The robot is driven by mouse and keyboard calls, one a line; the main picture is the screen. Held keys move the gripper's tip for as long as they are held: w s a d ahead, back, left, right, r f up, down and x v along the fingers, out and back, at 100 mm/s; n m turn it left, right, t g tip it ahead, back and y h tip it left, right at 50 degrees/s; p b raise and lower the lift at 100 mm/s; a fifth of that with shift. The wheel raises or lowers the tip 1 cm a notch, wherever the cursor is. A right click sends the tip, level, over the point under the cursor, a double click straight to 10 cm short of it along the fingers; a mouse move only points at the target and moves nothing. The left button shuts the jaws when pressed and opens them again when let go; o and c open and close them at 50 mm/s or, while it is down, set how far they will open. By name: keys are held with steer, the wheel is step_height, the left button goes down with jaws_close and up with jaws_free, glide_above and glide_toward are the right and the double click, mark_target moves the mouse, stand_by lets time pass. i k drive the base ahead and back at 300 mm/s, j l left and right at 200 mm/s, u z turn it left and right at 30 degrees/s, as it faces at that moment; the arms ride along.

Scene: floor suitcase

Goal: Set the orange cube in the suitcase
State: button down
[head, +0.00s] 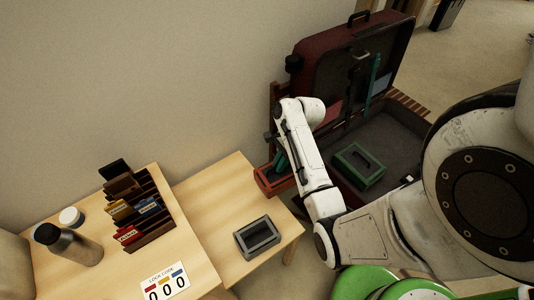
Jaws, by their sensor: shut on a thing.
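The open suitcase (395,130) is at the upper right, with a dark grey lining and a dark red lid (325,55) standing up at its back. A green tray (358,183) lies inside it. My white arm reaches up across its left side. My gripper (270,140) shows only as a dark part beside the wrist, near the suitcase's left end. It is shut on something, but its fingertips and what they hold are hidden. I cannot make out the orange cube anywhere.
A red-orange tray (267,186) with teal items is below my gripper. A wooden table at the left holds a dark rack (152,222), a bottle (75,246), a white round item (70,217) and a number card (166,284). A grey framed box (257,237) lies on the lower table.

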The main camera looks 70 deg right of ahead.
mark_target(393, 136)
steer(key=k, duration=0.85)
